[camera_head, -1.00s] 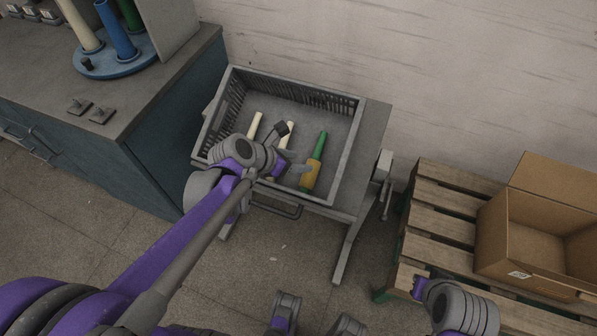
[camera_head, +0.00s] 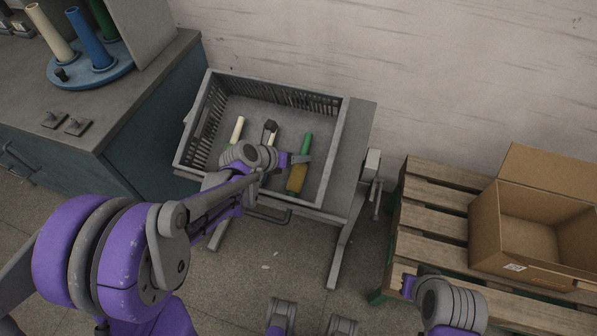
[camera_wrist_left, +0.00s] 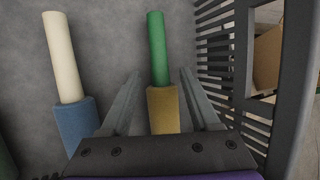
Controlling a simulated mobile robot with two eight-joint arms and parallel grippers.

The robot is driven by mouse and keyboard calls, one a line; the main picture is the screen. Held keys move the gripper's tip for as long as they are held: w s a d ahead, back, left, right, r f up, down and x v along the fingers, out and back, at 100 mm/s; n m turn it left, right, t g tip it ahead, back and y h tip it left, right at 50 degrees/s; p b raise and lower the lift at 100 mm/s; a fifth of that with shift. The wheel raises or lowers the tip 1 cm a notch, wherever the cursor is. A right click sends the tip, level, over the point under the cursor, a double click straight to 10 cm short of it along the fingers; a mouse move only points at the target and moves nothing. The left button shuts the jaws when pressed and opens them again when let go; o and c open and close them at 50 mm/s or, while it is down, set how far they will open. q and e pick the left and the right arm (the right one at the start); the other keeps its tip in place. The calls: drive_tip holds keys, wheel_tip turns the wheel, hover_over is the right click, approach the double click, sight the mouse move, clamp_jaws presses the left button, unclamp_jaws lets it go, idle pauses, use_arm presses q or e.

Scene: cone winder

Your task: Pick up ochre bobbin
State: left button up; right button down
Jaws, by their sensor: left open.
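The ochre bobbin (camera_head: 298,180) has ochre winding on a green tube. It lies in the right part of the grey crate (camera_head: 345,150), with its green end toward the back. My left gripper (camera_head: 299,159) is over it in the head view and partly covers it. In the left wrist view, the open fingers of the left gripper (camera_wrist_left: 160,74) stand on either side of the ochre bobbin (camera_wrist_left: 163,112). A gap shows on each side; I cannot tell the height left between. My right gripper (camera_head: 408,287) shows at lower right, its fingers unclear.
A blue bobbin (camera_wrist_left: 76,122) with a cream tube lies left of the ochre one. Another cream tube (camera_head: 238,130) lies further left in the crate. The slatted crate wall (camera_wrist_left: 243,60) is close on the right. A pallet (camera_head: 425,240) holds an open cardboard box (camera_head: 490,235).

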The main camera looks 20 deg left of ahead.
use_arm(q)
drive_tip(key=shift+w+d+f, duration=0.25)
drive_tip(key=shift+w+f, duration=0.15)
drive_tip(key=shift+f, duration=0.05)
clamp_jaws()
